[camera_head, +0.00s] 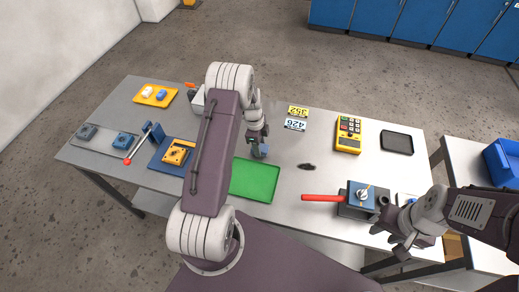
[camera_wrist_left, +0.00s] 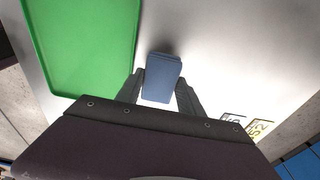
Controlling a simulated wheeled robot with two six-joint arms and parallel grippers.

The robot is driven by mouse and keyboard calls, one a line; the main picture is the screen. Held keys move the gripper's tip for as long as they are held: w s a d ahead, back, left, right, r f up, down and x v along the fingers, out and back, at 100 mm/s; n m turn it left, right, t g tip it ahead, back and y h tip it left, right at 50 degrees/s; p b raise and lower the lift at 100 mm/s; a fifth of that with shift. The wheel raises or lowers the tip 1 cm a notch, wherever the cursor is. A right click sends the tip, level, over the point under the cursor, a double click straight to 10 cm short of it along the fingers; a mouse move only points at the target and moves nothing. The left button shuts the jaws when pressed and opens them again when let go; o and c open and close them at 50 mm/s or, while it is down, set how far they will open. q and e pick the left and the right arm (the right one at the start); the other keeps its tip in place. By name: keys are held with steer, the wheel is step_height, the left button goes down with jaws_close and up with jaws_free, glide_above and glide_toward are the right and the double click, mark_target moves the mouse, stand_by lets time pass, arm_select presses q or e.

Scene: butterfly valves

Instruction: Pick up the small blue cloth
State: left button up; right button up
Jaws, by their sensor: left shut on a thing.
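The small blue cloth (camera_head: 262,152) is a folded blue-grey block, seen in the head view at the tip of my left gripper (camera_head: 258,146). In the left wrist view the cloth (camera_wrist_left: 161,78) sits between the two dark fingers of my left gripper (camera_wrist_left: 160,92), which is shut on it. The bare grey table shows around it; whether the cloth still touches the table I cannot tell. My right gripper (camera_head: 392,238) is at the table's front right, beside the valve block; its finger opening is unclear.
A green tray (camera_head: 255,180) lies just in front of the cloth. Number cards (camera_head: 296,118), a yellow keypad box (camera_head: 348,135) and a dark tray (camera_head: 397,142) lie to the right. A valve block with a red handle (camera_head: 322,198) stands front right. Blue and yellow fixtures stand at left.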

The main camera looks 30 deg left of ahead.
mark_target(262, 149)
arm_select(q)
steer(key=r, duration=0.1)
steer(key=d+r+b, duration=0.1)
steer(key=r, duration=0.1)
steer(key=shift+s, duration=0.15)
steer(key=s+d+r+b, duration=0.1)
steer(key=s+d+r, duration=0.2)
steer(key=d+r, duration=0.3)
steer(key=d, duration=0.4)
steer(key=shift+r+b, duration=0.2)
steer(key=shift+b, duration=0.15)
steer(key=shift+d, duration=0.1)
steer(key=o, duration=0.5)
steer(key=c, duration=0.4)
steer(key=shift+s, duration=0.1)
